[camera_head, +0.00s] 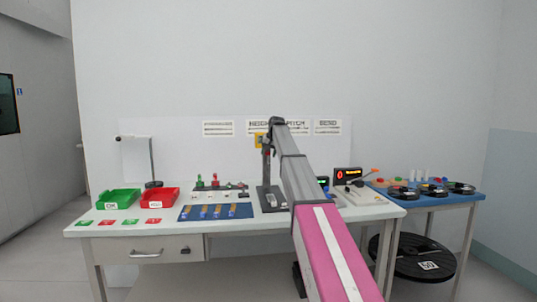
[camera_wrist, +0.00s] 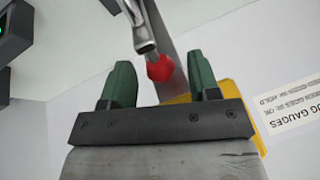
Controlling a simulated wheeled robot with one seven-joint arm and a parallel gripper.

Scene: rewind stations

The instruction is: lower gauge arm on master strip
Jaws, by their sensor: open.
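The gauge stand (camera_head: 270,198) stands on the white bench, with a dark base and a tall post. Its yellow head (camera_head: 259,140) is partly hidden by my arm; a yellow part (camera_wrist: 233,95) also shows in the wrist view. A metal lever (camera_wrist: 143,25) with a red ball knob (camera_wrist: 160,68) reaches toward my gripper (camera_wrist: 161,72). My green fingers are spread, one on each side of the knob, with gaps visible. My gripper is hard to make out in the head view, near the top of the stand. I cannot identify the master strip with certainty.
A blue mat (camera_head: 244,211) with several tan strips lies left of the stand. A green bin (camera_head: 118,199) and a red bin (camera_head: 160,199) stand farther left. A red-digit display (camera_head: 347,175) stands to the right. A blue table (camera_head: 430,198) holds several black reels.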

